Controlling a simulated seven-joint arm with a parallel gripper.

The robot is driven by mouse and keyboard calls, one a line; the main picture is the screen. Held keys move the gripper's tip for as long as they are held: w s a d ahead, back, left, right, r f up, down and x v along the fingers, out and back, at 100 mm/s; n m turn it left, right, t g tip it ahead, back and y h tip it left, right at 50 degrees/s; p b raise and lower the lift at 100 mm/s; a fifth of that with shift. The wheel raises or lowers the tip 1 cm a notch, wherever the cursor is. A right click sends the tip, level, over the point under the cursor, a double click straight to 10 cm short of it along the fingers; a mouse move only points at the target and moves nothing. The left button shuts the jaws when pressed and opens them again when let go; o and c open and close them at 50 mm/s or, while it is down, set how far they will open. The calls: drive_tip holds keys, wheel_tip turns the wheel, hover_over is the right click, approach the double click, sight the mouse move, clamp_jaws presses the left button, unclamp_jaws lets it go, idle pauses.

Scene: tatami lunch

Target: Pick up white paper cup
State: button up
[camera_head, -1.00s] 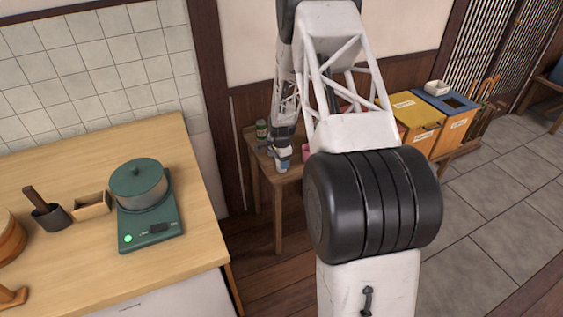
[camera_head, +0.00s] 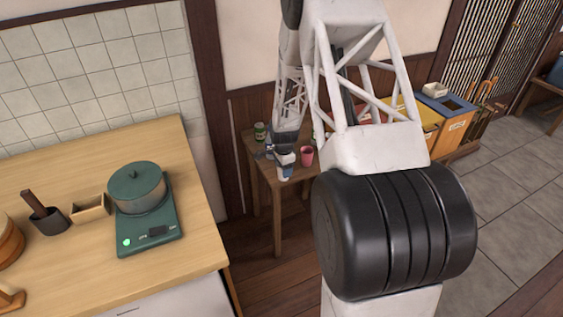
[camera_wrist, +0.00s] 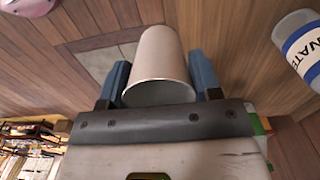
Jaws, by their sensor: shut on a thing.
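The white paper cup (camera_wrist: 160,52) is between the two blue fingers of my gripper (camera_wrist: 159,72) in the wrist view. The fingers are shut on its sides, and its rim faces the camera. In the head view my gripper (camera_head: 285,158) is small, over the front part of a small wooden table (camera_head: 283,184).
A bottle with a blue label (camera_wrist: 301,48) stands close on the right in the wrist view. A pink cup (camera_head: 307,156) is right of my gripper, and a green can (camera_head: 260,132) is behind it. Coloured bins (camera_head: 448,108) stand to the right of the table.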

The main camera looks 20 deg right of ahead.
drive_tip(key=s+a, duration=0.2)
drive_tip(key=s, duration=0.6)
drive_tip(key=shift+r, duration=0.4)
